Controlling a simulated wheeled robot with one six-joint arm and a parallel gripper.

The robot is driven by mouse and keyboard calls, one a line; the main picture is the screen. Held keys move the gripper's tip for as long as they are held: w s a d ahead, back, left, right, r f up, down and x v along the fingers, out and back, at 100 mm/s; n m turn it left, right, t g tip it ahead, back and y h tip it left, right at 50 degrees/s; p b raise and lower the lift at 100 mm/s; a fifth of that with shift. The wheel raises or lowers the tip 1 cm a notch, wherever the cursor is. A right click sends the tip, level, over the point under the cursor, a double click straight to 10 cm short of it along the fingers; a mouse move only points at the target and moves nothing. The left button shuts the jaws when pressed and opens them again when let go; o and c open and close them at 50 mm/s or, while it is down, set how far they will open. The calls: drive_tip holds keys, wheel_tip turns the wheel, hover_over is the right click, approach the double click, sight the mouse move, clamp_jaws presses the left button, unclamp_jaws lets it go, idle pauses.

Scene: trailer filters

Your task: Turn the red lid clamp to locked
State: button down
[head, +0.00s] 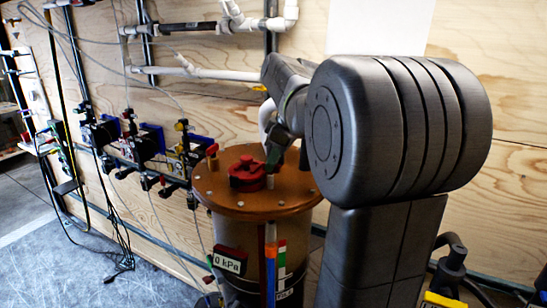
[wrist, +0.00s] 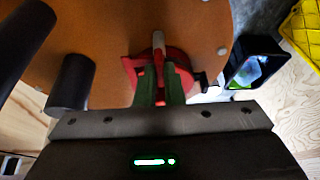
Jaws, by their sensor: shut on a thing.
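The red lid clamp (head: 245,175) sits on top of the round orange lid (head: 222,195), which caps an upright cylinder. In the wrist view the red clamp (wrist: 184,80) lies straight ahead, with a pale bar pointing away along its middle. My gripper (wrist: 160,88) has its two green fingers close together, shut on the middle of the clamp. In the head view my gripper (head: 273,158) reaches down at the right side of the clamp. The fingers hide part of the clamp, and its locked or unlocked marking cannot be read.
Two dark posts (wrist: 70,82) stand up from the lid close to my gripper's left in the wrist view. A small display reading 0 kPa (head: 229,261) is on the cylinder's front. Valves and hoses (head: 145,145) line the plywood wall at left. Open floor lies front left.

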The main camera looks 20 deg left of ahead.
idle(0.4)
drive_tip(key=c, duration=1.5)
unclamp_jaws()
drive_tip(key=shift+c, duration=0.2)
drive_tip(key=v, duration=1.4)
drive_tip(key=shift+a+f, duration=0.15)
drive_tip(key=x, duration=1.3)
drive_tip(key=shift+f, duration=0.35)
